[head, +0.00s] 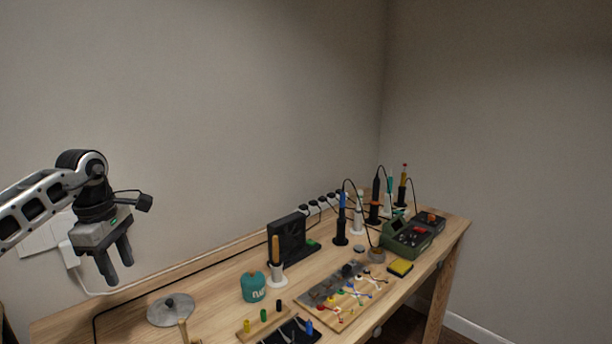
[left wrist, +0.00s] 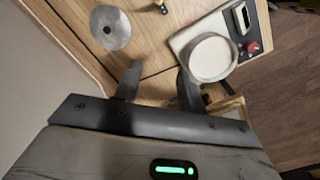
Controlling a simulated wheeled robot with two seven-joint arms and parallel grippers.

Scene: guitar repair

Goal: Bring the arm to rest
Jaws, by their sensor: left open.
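My left gripper (head: 116,264) hangs in the air at the left of the head view, above the left end of the wooden workbench (head: 215,283). Its two fingers point down and stand apart with nothing between them. In the left wrist view the gripper (left wrist: 158,88) also shows open and empty, with bench and floor beyond it. My right gripper is in neither view.
A round metal disc (head: 170,310) lies on the bench below the gripper. A teal pot (head: 253,287), a black fan box (head: 288,240), a wired board (head: 346,294), soldering irons in stands and a green station (head: 404,240) stand farther right. The wrist view shows a white round dish (left wrist: 209,57).

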